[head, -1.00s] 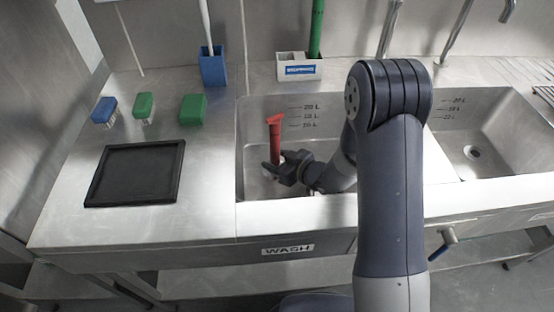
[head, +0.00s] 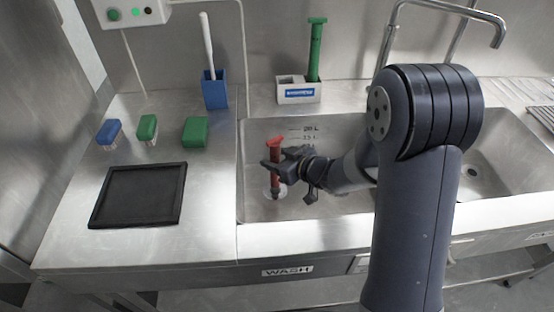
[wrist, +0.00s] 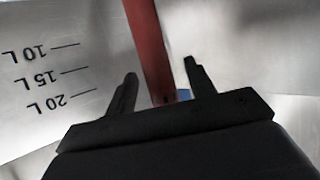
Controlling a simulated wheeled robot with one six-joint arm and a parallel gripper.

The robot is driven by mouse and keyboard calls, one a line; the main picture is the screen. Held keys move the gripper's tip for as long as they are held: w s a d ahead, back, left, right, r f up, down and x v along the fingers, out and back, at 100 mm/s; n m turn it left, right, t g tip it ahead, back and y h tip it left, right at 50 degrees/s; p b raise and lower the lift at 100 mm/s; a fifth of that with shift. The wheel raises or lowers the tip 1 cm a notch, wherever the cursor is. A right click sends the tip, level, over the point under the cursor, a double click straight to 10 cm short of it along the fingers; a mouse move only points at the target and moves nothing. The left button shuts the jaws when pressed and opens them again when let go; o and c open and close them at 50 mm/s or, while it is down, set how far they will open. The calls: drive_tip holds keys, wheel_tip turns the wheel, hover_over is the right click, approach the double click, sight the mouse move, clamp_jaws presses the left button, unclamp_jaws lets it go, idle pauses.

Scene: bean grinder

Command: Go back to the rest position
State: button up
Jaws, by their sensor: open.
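A red upright tool with a T-shaped top (head: 275,143) stands in the left sink basin, its lower end near the drain. My gripper (head: 270,170) is in that basin at about the middle height of the red tool, overlapping its shaft in the head view. In the wrist view my gripper (wrist: 160,70) is open. The red shaft (wrist: 150,40) shows in the gap between the two fingers, with space on both sides. I cannot tell how deep between the fingers it sits.
The sink basin (head: 345,210) has steel walls close around my gripper. Behind stand a white holder (head: 298,95) with a green tool (head: 315,50) and a blue holder (head: 214,92). A black tray (head: 140,195), green brushes (head: 195,131) and a blue brush (head: 109,132) lie on the left counter.

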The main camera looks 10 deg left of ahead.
sight(277, 181)
drive_tip(key=shift+f, duration=0.15)
drive_tip(key=shift+f+b, duration=0.65)
drive_tip(key=shift+f, duration=3.8)
drive_tip(key=shift+f, duration=0.2)
drive_tip(key=shift+f+b, duration=0.2)
drive_tip(key=shift+b, duration=0.2)
wheel_tip(277, 181, up, 11)
drive_tip(key=shift+f+p, duration=0.15)
drive_tip(key=shift+p, duration=1.05)
wheel_tip(277, 181, down, 11)
drive_tip(key=shift+r+b, duration=0.2)
drive_tip(key=shift+b, duration=1.05)
drive_tip(key=shift+r+p, duration=2.85)
drive_tip(key=shift+p, duration=0.4)
